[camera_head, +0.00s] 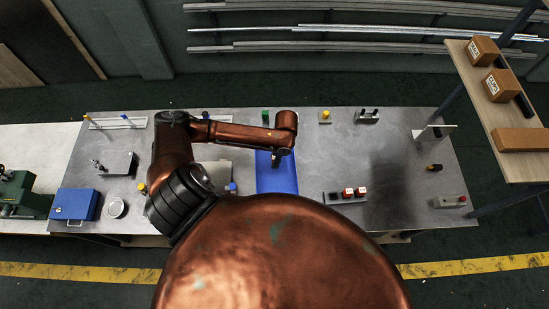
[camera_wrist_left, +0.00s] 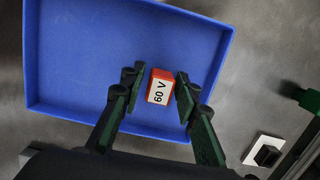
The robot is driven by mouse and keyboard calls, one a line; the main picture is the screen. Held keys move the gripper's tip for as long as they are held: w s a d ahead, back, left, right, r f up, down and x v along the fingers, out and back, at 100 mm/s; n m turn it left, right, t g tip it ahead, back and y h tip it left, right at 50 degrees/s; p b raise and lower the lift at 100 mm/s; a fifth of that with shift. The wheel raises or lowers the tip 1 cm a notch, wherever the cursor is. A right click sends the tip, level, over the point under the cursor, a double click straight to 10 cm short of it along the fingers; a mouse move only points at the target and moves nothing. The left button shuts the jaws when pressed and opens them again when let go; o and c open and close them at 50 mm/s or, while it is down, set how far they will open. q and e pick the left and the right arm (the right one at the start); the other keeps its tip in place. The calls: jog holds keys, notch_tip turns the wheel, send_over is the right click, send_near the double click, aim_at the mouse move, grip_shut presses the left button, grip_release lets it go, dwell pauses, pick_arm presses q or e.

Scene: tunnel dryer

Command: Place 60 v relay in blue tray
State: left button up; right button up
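The blue tray (camera_head: 275,181) lies on the metal table in the head view and fills much of the left wrist view (camera_wrist_left: 75,60). The 60 V relay (camera_wrist_left: 160,87) is a small red-orange block with a white labelled face. In the wrist view it appears inside the tray outline, near one edge. My left gripper (camera_wrist_left: 158,78) has its fingers on either side of the relay, with a gap showing at the left finger. The right finger is very close to the relay. In the head view my left gripper (camera_head: 277,158) is over the tray. My right gripper is out of view.
A blue box (camera_head: 75,204) and a round dish (camera_head: 116,208) are at the left. A shelf with cardboard boxes (camera_head: 498,85) stands at the right. The table right of centre is mostly clear.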

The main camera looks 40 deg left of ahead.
pick_arm(q)
jog(key=shift+o, duration=0.4)
notch_tip(320, 180, up, 12)
jog(key=w+d, duration=0.1)
jog(key=shift+d, duration=0.15)
jog(key=shift+w, duration=0.1)
